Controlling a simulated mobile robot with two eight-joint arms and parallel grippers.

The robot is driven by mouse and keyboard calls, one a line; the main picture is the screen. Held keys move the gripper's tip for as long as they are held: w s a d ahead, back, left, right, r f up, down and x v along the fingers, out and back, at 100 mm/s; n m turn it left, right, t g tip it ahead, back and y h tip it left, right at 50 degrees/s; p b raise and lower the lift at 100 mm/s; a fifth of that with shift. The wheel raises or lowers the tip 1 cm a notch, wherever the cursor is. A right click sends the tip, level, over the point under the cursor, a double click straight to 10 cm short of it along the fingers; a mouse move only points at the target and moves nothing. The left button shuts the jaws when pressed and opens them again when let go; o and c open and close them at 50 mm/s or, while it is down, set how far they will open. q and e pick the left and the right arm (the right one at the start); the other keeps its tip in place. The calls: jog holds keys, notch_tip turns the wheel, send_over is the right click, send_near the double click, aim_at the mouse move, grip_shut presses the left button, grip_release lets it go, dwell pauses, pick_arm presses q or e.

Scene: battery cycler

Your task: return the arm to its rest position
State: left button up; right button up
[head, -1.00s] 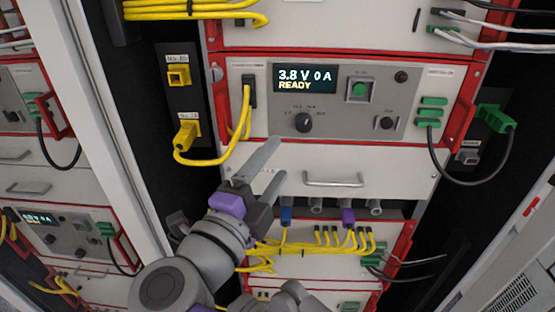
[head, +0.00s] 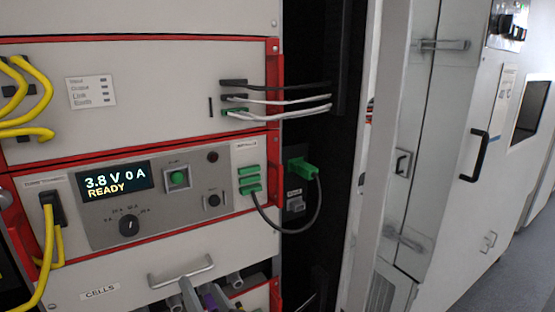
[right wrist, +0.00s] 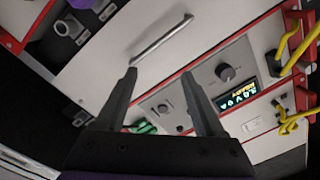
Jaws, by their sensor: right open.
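My right gripper (right wrist: 159,76) is open in the right wrist view, with its two dark fingers apart and nothing between them. It faces the front of the battery cycler rack, near the drawer handle (right wrist: 161,38). In the head view only a little of my right gripper (head: 190,294) shows at the bottom edge, below the handle (head: 181,271). The rest of that arm is out of frame. The cycler panel's display (head: 115,182) reads "3.8 V 0 A READY". My left gripper is not in view.
Yellow cables (head: 48,250) hang at the left of the panel. A green plug (head: 302,168) on a black cable loops out at the right. White and black cables (head: 285,99) stick out above. Floor (head: 510,255) shows at the far right beside pale cabinets (head: 440,150).

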jog(key=s+d+f+n+g+h, duration=0.35)
jog(key=d+f+g+h, duration=0.25)
jog(key=d+f, duration=1.3)
jog(key=s+d+f+m+g+h, duration=0.2)
jog(key=s+d+f+g+h, duration=0.1)
jog(key=s+d+f, duration=0.6)
jog(key=shift+s+d+f+g+h, duration=0.3)
jog(key=shift+s+d+f+h, duration=0.15)
jog(key=shift+d, duration=0.7)
